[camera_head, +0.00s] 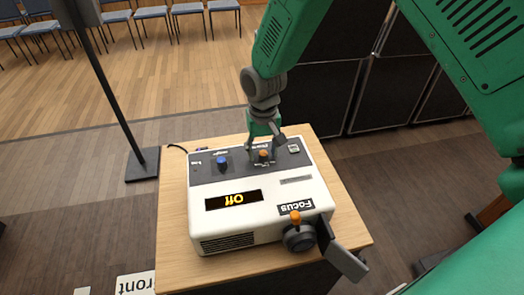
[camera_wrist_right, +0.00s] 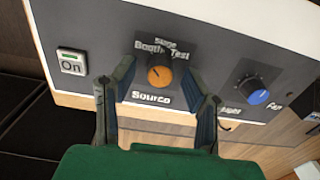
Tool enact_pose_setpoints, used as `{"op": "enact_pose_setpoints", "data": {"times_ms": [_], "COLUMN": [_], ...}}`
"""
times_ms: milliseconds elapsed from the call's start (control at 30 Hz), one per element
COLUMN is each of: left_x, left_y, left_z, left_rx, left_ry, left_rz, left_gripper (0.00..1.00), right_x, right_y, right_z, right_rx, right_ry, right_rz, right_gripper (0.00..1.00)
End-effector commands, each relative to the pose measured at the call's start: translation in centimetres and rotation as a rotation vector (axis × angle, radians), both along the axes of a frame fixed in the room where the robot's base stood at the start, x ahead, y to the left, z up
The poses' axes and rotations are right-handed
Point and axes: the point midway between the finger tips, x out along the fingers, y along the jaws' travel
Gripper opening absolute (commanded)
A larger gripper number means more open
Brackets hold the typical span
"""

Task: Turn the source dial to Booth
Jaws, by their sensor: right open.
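The source dial is a round orange knob (camera_wrist_right: 159,76) on a dark panel, with "Source" printed under it and "Stage", "Booth" and "Test" around its far side. It also shows in the head view (camera_head: 263,154), partly behind the gripper. A small dark mark shows on the knob, but I cannot tell surely which label it faces. My right gripper (camera_head: 263,143) is open above the dial. In the right wrist view its two fingers (camera_wrist_right: 161,84) stand either side of the knob, with visible gaps. My left gripper is not in view.
The white projector (camera_head: 250,222) stands on a wooden stand (camera_head: 172,235); its display (camera_head: 233,199) reads "Off". An orange-tipped focus knob (camera_head: 296,218) is at the front. Black cases (camera_head: 320,98) stand behind.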

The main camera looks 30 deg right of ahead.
Motion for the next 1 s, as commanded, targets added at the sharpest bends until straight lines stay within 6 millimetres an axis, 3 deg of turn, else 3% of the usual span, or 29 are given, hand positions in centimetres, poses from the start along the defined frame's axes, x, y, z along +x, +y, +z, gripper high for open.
{"op": "enact_pose_setpoints", "data": {"times_ms": [533, 700, 1000], "left_x": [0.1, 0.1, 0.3], "left_y": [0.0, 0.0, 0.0], "left_z": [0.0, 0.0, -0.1], "left_rx": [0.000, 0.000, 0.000], "left_ry": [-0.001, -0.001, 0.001], "left_rz": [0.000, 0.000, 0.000], "left_gripper": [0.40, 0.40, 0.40], "right_x": [0.3, 0.3, 0.3], "right_y": [0.0, 0.0, 0.0], "right_z": [10.0, 11.3, 11.5], "right_rx": [0.000, 0.000, 0.000], "right_ry": [-0.002, 0.000, 0.001], "right_rz": [0.001, 0.001, 0.000], "right_gripper": [0.42, 0.42, 0.42]}}
